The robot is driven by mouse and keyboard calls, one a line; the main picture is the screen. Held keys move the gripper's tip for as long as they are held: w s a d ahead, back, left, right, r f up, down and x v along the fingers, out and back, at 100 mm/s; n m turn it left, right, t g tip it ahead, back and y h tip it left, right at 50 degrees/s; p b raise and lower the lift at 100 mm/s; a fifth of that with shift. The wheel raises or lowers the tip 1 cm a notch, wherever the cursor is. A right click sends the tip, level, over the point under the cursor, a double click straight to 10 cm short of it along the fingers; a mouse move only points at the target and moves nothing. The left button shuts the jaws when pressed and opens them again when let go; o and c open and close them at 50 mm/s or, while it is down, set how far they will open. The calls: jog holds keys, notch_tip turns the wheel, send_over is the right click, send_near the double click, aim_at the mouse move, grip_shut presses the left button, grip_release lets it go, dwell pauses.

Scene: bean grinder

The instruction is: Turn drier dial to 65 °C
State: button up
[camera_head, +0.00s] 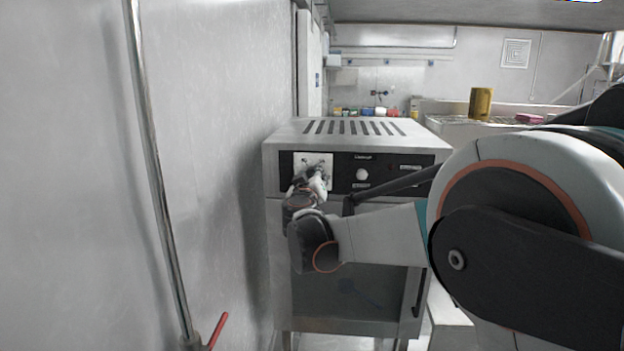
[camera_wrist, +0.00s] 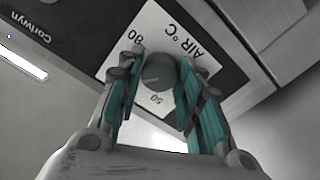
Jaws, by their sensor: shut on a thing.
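The drier (camera_head: 352,255) is a grey metal cabinet with a slotted top and a black control panel (camera_head: 343,176). In the wrist view, the dial (camera_wrist: 159,72) is a dark round knob on a white plate (camera_wrist: 195,35) marked "AIR °C", with "80" and "50" readable. My gripper (camera_wrist: 160,85) has its two teal-padded fingers on either side of the dial and is shut on it. In the head view, my gripper (camera_head: 318,178) is at the panel's left end and hides the dial. The dial's pointer and exact setting cannot be read.
A white knob (camera_head: 362,174) sits on the panel right of the dial. A wall with a vertical metal pipe (camera_head: 160,190) stands close on the left. A yellow canister (camera_head: 480,101) stands on a surface at the back right.

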jog(key=shift+f, duration=0.1)
jog(key=o, duration=1.1)
jog(key=shift+c, duration=0.2)
jog(key=s, duration=0.7)
jog(key=shift+s+a, duration=0.25)
jog(key=shift+a, duration=0.1)
jog(key=shift+d, duration=0.1)
